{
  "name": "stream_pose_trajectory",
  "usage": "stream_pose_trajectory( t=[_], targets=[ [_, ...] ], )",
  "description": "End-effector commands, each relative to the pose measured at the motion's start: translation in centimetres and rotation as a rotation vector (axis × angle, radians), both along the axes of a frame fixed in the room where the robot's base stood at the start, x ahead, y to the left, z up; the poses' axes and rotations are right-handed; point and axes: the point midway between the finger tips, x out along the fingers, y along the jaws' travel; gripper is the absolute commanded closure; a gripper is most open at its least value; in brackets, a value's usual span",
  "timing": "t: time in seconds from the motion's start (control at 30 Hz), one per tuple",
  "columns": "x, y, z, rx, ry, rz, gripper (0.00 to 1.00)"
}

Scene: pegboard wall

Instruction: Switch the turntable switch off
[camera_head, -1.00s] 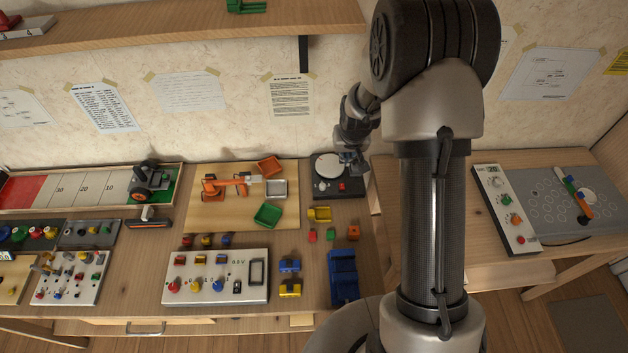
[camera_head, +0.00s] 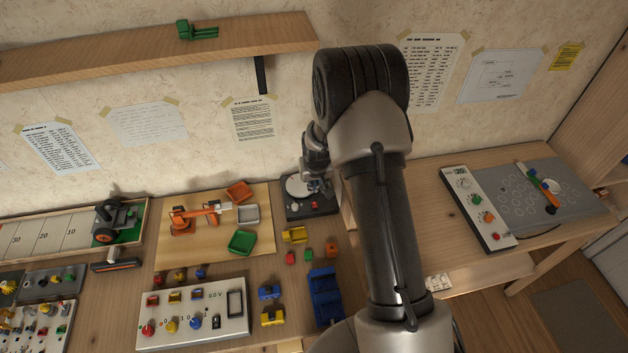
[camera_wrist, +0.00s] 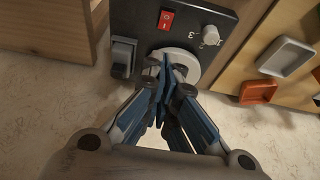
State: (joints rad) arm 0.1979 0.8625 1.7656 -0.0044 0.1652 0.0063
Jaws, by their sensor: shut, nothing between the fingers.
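The turntable is a dark box (camera_head: 294,210) with a pale round platter (camera_head: 297,187) and a small red switch (camera_head: 314,204). In the wrist view the red rocker switch (camera_wrist: 167,20) sits on the dark panel near the top, beside a pale knob (camera_wrist: 211,36). The platter (camera_wrist: 187,62) lies partly behind my gripper (camera_wrist: 160,65). My gripper's blue-grey fingers are shut and empty, and their tips overlap the platter below the switch in the picture. I cannot tell whether they touch it. My gripper also shows over the turntable in the head view (camera_head: 322,184).
A grey block (camera_wrist: 123,53) sits on the turntable's corner. A wooden board with an orange toy arm (camera_head: 195,217) and small trays (camera_head: 242,242) lies to the left. Yellow, red and blue toys lie in front. A second table with a control panel (camera_head: 478,208) stands right.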

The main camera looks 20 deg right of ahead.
Motion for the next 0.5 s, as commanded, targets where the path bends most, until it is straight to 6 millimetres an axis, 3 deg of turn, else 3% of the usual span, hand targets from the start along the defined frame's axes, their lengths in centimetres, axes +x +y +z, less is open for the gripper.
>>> stream_pose_trajectory(
  t=[0.1,0.2,0.5],
  targets=[
    [0.8,-0.2,-2.6,0.0,0.001,0.0,1.0],
    [-0.1,0.0,-3.9,0.0,0.002,0.0,1.0],
    [-1.0,0.2,-5.5,0.001,0.0,0.0,1.0]
  ],
)
